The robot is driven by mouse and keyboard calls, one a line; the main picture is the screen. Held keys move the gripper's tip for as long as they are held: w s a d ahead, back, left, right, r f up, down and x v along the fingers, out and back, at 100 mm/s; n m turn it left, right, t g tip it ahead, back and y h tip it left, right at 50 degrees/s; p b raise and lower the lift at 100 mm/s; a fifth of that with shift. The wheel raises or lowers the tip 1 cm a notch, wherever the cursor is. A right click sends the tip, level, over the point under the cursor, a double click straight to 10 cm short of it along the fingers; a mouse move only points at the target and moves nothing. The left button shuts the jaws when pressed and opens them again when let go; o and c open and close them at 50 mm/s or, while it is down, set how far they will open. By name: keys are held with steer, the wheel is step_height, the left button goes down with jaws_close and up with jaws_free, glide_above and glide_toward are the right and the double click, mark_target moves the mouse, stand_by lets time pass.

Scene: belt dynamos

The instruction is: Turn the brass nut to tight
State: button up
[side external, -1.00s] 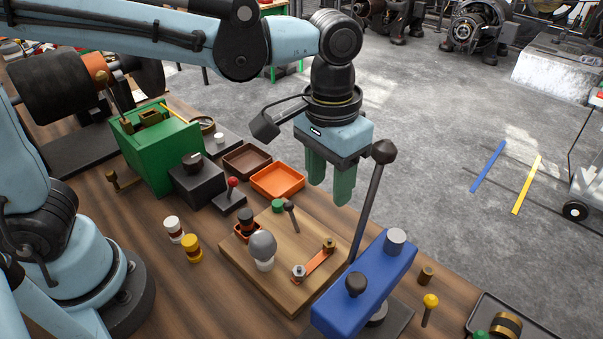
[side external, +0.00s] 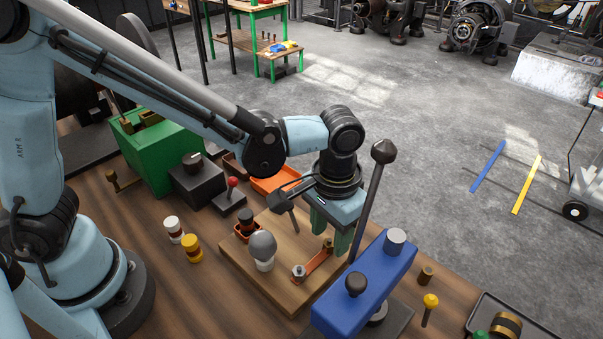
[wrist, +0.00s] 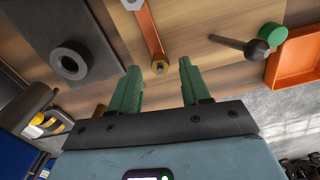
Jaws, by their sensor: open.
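The brass nut (side external: 328,243) sits at the far end of a copper-coloured strip (side external: 317,260) on a wooden board (side external: 240,262). A silver nut (side external: 298,271) is at the strip's near end. My gripper (side external: 328,238) points down over the brass-nut end, its two green fingers apart and empty. In the wrist view the brass nut (wrist: 159,67) appears between the fingertips of my gripper (wrist: 159,66), with a gap on each side. The strip (wrist: 147,32) runs away from it to the silver nut (wrist: 131,5). I cannot tell the fingertips' exact height over the nut.
A blue block (side external: 365,280) with a tall dark lever (side external: 368,205) stands close right of my gripper. A dark-knobbed handle (wrist: 240,45) and green cap (wrist: 273,38) are on the board's other side. A grey bulb (side external: 263,246) stands left. An orange tray (side external: 275,182) lies behind.

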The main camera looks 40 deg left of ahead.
steer(key=shift+f, duration=0.75)
jaws_close()
